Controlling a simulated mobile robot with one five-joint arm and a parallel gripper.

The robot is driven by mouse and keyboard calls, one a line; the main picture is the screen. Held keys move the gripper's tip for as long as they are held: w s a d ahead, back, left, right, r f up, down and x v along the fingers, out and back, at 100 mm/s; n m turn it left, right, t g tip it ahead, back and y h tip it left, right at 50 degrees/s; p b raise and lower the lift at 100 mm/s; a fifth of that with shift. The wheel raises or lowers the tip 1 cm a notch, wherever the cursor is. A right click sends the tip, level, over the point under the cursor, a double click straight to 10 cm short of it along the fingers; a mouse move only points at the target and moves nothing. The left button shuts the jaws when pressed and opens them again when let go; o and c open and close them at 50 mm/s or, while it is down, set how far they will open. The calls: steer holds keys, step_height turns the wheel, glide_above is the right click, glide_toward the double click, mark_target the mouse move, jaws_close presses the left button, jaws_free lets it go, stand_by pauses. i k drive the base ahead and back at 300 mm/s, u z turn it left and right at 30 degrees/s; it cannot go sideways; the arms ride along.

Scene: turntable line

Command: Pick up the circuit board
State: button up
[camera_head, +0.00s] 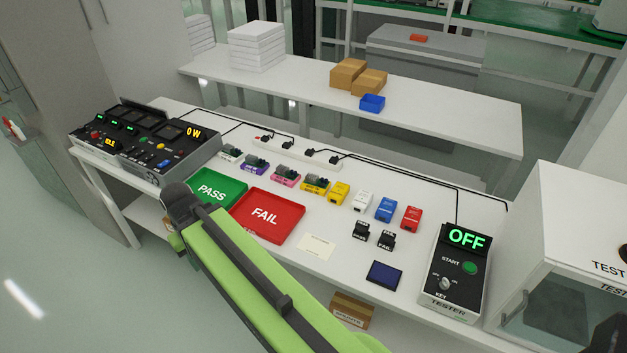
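No part in view is clearly a bare circuit board. Several small devices with coloured bases stand in a row at the back of the white bench: a white one (229,153), a purple one (254,164), a pink one (286,176) and a yellow one (315,185). Whether one of them is or holds the circuit board, I cannot tell. My green arm crosses the front of the bench, reaching up and left over the tray edges. My gripper does not show, and the arm hides part of the bench front.
A green PASS tray (232,187) and red FAIL tray (281,225) lie left of a cream card (316,246). Small coloured boxes, two stamps (386,240) and a dark blue pad (384,275) stand rightward. A tester (453,275) reads OFF. A control console (150,140) stands left.

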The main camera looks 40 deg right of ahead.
mark_target(312, 183)
steer(key=i, duration=0.85)
steer(key=u, duration=0.05)
